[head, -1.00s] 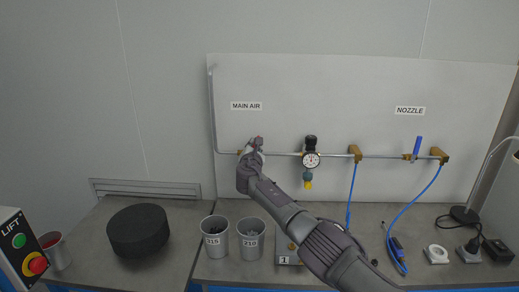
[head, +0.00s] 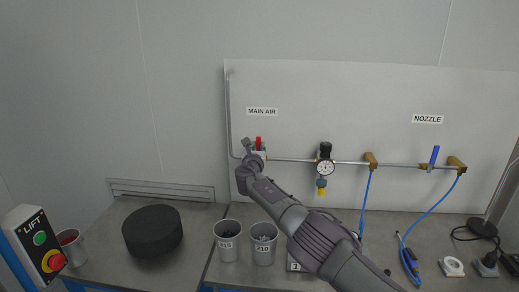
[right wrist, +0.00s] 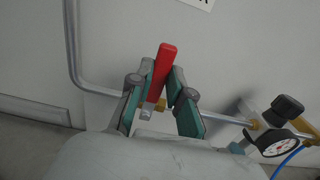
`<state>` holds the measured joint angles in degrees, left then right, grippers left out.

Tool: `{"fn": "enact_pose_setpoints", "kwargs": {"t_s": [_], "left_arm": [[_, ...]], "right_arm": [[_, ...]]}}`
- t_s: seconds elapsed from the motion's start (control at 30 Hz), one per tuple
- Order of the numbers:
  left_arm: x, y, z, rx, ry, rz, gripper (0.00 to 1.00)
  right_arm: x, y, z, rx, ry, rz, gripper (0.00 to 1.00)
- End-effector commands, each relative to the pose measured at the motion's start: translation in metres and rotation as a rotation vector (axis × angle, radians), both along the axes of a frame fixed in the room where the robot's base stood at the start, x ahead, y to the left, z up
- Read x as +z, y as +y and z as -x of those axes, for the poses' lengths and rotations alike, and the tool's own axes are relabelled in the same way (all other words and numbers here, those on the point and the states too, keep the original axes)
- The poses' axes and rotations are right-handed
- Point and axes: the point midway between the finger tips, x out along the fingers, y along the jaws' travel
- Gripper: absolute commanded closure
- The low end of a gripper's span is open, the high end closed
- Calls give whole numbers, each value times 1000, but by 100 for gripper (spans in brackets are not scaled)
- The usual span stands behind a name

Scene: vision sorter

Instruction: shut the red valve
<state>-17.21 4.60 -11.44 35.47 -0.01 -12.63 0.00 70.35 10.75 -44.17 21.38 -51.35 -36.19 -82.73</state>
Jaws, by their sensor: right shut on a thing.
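The red valve handle (head: 258,142) is under the MAIN AIR label (head: 262,111), at the left end of the pipe. It stands upright, crosswise to the pipe, in the head view. In the right wrist view the red handle (right wrist: 162,72) rises between the two green-padded fingers, with brass at its foot. My right gripper (right wrist: 158,95) is shut on the handle near its lower part. In the head view my right gripper (head: 255,154) partly hides the valve body. My left gripper is not in view.
A gauge (head: 325,167) sits on the pipe to the right. Further right is a blue valve handle (head: 435,155) under the NOZZLE label (head: 427,119). Blue hoses hang at the right.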

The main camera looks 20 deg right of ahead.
Motion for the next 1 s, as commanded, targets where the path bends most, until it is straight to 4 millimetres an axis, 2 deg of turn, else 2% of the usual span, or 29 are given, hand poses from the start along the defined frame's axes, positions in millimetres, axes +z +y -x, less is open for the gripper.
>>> {"fn": "enact_pose_setpoints", "kwargs": {"t_s": [0.43, 0.47, 0.6, 1.0], "left_arm": [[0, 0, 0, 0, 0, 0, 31], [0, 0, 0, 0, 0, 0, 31], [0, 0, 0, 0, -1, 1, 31], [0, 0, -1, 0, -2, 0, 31]], "right_arm": [[2, 1, -1, 2, 6, 17, 100], [2, 1, -1, 2, 6, 17, 78], [1, 1, -1, 2, 6, 15, 56], [-1, 3, 1, 3, 6, 9, 56]]}}
